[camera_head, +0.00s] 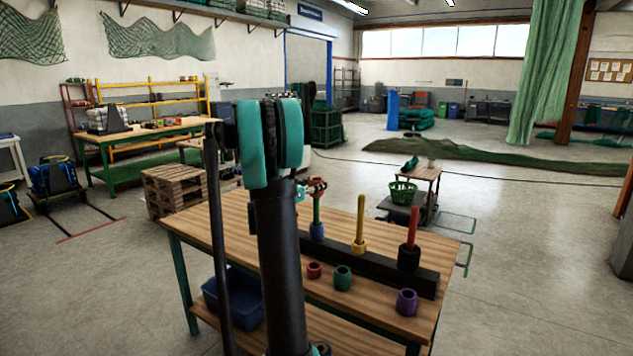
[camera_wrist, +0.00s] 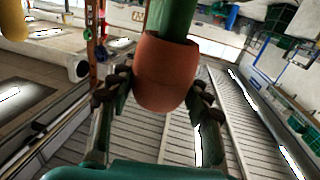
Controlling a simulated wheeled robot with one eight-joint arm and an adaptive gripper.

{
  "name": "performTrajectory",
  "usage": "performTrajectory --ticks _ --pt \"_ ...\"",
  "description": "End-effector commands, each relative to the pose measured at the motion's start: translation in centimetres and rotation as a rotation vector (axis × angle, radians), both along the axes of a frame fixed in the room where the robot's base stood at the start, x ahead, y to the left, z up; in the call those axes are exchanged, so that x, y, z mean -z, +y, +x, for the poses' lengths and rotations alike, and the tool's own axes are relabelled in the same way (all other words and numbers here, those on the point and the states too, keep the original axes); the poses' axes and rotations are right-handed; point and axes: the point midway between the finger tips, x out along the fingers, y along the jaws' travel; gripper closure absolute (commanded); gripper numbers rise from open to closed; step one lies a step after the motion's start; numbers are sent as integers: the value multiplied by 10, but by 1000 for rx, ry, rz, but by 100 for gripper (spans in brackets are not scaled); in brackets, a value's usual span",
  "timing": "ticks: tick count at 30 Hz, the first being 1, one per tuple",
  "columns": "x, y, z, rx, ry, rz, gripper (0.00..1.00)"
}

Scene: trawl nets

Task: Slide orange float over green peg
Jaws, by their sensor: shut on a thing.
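The orange float (camera_wrist: 165,60) is between the two fingers of my gripper (camera_wrist: 160,92) in the wrist view, which is shut on it. The green peg (camera_wrist: 173,16) meets the float's upper end in that view. In the head view, the float (camera_head: 317,183) is at the top of the green peg (camera_head: 317,212), in line with it. I cannot tell how far, if at all, the peg's tip is inside the float. A blue float (camera_head: 317,231) sits around the base of this peg. My arm hides part of the gripper (camera_head: 312,188) in the head view.
The black bar (camera_head: 338,249) also bears a yellow peg (camera_head: 360,220) with a yellow float at its base and a red peg (camera_head: 412,228) with a black float. Loose red (camera_head: 314,270), teal (camera_head: 342,278) and purple (camera_head: 406,302) floats stand on the wooden table (camera_head: 375,318) in front.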

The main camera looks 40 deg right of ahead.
Motion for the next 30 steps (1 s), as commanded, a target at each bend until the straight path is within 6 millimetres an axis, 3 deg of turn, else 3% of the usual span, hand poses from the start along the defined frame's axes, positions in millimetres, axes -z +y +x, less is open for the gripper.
performTrajectory --ticks 11,12,18,30 --pt "2 0 0 0 0 0 80" --pt "2 0 0 0 0 0 50" --pt "2 0 0 0 0 0 27" --pt "2 7 -1 -1 0 0 27"
